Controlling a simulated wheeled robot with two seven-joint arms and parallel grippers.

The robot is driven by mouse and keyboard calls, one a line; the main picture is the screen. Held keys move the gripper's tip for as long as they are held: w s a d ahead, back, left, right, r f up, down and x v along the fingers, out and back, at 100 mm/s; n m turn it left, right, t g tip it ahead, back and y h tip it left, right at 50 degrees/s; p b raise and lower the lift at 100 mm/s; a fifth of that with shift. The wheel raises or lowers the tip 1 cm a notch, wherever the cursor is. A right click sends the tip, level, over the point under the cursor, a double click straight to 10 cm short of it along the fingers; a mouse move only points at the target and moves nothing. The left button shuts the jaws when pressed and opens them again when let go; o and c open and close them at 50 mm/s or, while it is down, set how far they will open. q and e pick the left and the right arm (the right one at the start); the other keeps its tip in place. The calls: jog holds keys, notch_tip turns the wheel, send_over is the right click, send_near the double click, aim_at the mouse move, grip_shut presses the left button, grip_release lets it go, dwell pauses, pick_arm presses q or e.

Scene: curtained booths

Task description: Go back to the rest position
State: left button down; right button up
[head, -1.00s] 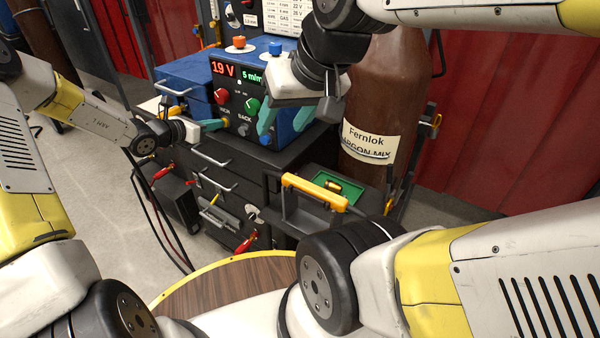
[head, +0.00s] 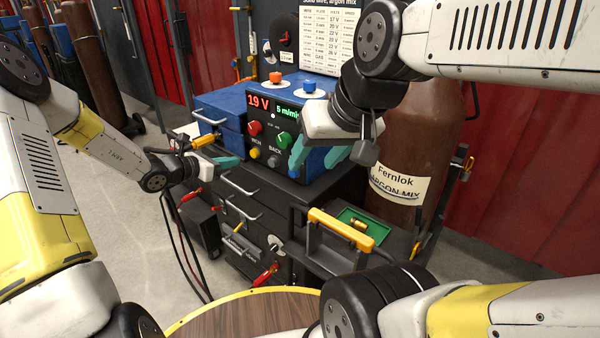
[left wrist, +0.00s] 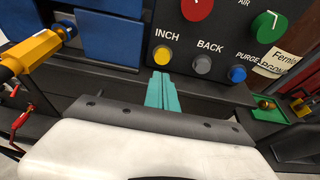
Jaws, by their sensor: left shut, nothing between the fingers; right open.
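My left gripper (head: 229,162) is shut and empty, its teal fingers in front of the lower left of the welding machine's panel. In the left wrist view the shut fingers (left wrist: 160,90) point at the panel just below the yellow INCH button (left wrist: 163,55); I cannot tell whether they touch it. My right gripper (head: 318,155) is open, its two teal fingers apart in front of the panel's right part, with nothing between them. The welding machine (head: 318,115) shows 19 V and 5 m/min on its display.
A brown gas bottle (head: 405,135) labelled Fernlok stands right of the machine. A black cart with drawers (head: 240,185) is below it. A yellow handle (head: 342,226) and a green tray (head: 357,221) are at the cart's front right. A round wooden table top (head: 250,318) is close in front of me.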

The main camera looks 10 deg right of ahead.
pick_arm(q)
jog(key=s+d+r+m+g+y, duration=0.2)
jog(key=s+r+m+g, duration=0.3)
jog(key=s+r+m, duration=1)
jog(key=s+a+r+m+t+y, duration=0.1)
jog(key=s+a+r+m+y, duration=0.1)
jog(key=s+a+m, duration=0.3)
jog(key=s+a+r+m+t+y, duration=0.1)
jog(key=s+a+r+m+y, duration=0.1)
jog(key=s+a+m+y, duration=0.3)
jog(key=s+a, duration=0.4)
jog(key=s, duration=0.5)
jog(key=shift+s+a+r+m+t, duration=0.3)
jog(key=shift+r+m+t, duration=0.1)
